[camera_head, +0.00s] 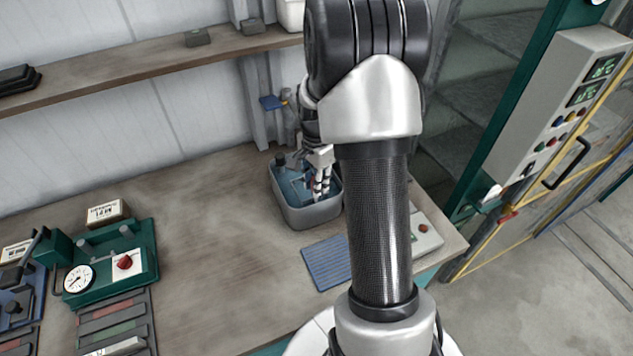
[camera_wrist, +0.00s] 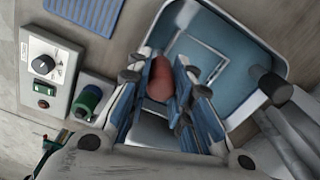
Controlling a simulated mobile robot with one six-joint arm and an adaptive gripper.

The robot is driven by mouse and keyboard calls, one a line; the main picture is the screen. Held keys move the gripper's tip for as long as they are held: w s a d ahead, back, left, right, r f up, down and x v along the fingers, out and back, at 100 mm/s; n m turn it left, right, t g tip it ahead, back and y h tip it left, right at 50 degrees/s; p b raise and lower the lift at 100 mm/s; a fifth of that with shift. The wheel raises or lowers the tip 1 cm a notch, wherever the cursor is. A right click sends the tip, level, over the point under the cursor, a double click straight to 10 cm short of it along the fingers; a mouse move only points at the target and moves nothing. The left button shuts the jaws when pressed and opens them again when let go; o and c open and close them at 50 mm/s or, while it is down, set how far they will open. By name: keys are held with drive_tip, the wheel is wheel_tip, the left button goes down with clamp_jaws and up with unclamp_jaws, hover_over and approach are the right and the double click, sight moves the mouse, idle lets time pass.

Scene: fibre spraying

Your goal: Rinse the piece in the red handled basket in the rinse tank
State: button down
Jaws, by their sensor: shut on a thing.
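The rinse tank (camera_head: 308,216) is a grey open tub with blue water or a blue inside, standing on the bench near the wall. It fills the upper right of the wrist view (camera_wrist: 262,52). My gripper (camera_head: 322,190) reaches down into the tank's opening. In the wrist view my gripper (camera_wrist: 163,80) is shut on a red handle (camera_wrist: 159,78) between its blue-padded fingers. A pale square outline shows inside the tank beside the handle. The basket's body and the piece in it are mostly hidden, and I cannot tell how deep they sit.
A blue ribbed mat (camera_head: 327,262) lies in front of the tank. A pale control box (camera_head: 425,238) with a knob sits at the bench's right end. A green fixture with a dial (camera_head: 112,262) stands at left. A shelf (camera_head: 130,62) runs above; the bench middle is clear.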

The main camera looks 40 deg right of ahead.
drive_tip(key=shift+f+b, duration=0.55)
drive_tip(key=shift+f, duration=0.5)
drive_tip(key=shift+r+p, duration=4.5)
drive_tip(key=shift+r, duration=1.6)
